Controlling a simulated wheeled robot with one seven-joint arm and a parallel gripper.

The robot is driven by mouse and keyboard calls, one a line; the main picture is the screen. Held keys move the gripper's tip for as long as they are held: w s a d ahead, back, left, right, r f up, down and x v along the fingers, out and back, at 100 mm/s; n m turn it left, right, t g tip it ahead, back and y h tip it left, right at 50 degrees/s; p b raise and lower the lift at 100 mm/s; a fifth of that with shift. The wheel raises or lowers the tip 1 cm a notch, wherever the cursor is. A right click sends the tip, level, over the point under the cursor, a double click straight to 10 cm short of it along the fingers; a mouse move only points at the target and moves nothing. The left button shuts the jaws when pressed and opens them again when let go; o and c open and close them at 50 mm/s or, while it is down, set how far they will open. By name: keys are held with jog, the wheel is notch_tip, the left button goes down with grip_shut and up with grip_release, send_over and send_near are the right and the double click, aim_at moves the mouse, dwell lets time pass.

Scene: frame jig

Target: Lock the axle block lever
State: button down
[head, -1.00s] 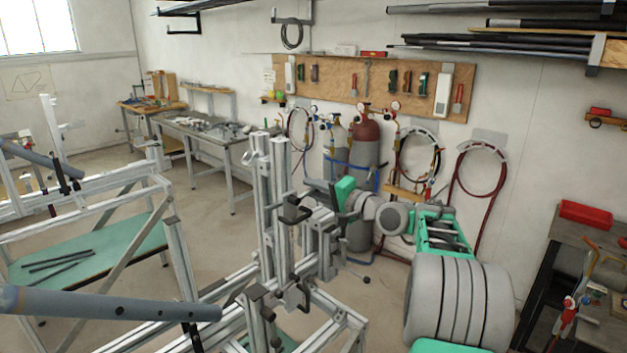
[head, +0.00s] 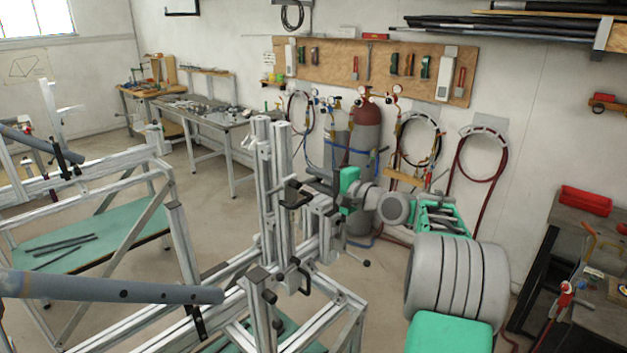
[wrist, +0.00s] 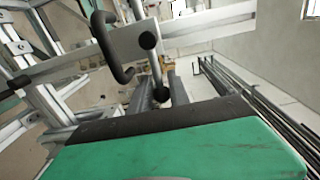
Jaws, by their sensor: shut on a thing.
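My gripper (head: 320,184), at the end of my green and grey arm, reaches left to the upright aluminium posts of the frame jig (head: 282,150). In the wrist view the two dark fingers (wrist: 162,92) stand close together around a black ball-ended lever (wrist: 149,42), and they are shut on it. The lever lies in front of a grey metal plate (wrist: 115,48), which seems to belong to the axle block. A black U-shaped handle (wrist: 112,55) is on the plate just left of the lever. In the head view the fingertips and the lever are too small to tell apart.
A grey tube (head: 110,288) crosses the left foreground. Gas cylinders (head: 365,135) stand behind my arm. A workbench (head: 590,260) is at the right. Floor is open behind the jig.

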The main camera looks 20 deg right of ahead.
jog(key=c, duration=1.6)
grip_release()
jog(key=shift+s+a+f, duration=0.1)
jog(key=shift+a+f, duration=0.1)
jog(key=shift+f, duration=0.05)
jog(key=shift+o, duration=0.5)
jog(key=shift+r, duration=0.1)
jog(key=shift+d, duration=0.1)
jog(key=b+v, duration=0.3)
jog(key=v, duration=0.4)
jog(key=shift+s, duration=0.45)
jog(key=shift+r, duration=0.1)
